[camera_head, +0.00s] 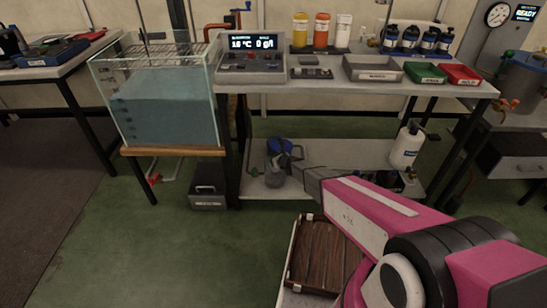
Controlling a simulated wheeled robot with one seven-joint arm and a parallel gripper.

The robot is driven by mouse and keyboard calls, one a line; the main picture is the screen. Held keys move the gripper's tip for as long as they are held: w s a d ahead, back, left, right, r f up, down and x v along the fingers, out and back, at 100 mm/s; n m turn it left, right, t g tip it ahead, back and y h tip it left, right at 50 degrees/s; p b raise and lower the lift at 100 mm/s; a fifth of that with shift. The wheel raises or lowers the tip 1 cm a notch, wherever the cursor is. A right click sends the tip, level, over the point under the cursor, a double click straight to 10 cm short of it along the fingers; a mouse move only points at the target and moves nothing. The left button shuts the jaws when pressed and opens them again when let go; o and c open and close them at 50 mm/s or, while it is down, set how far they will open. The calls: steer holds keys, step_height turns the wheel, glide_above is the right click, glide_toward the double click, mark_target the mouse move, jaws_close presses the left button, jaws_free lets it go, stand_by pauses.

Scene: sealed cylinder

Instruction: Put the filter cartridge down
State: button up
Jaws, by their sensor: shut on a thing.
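My gripper (294,172) is at the far end of my pink arm, in front of the lower shelf of the middle bench. It points away from the camera and is shut on the filter cartridge. The cartridge is small and mostly hidden at the gripper's tip, so its outline and tilt cannot be made out. A blue round thing with dark parts (279,147) and a grey rounded thing (275,178) show beside the gripper. I cannot tell whether the gripper or its load touches them or the shelf.
The lower shelf (340,153) has bare room behind my arm; a white jug (406,147) stands at its right. A water tank (160,100) stands left. The bench top holds a grey tray (372,68), a green bin (425,73) and a red bin (462,75).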

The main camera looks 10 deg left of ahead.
steer(key=o, duration=1.2)
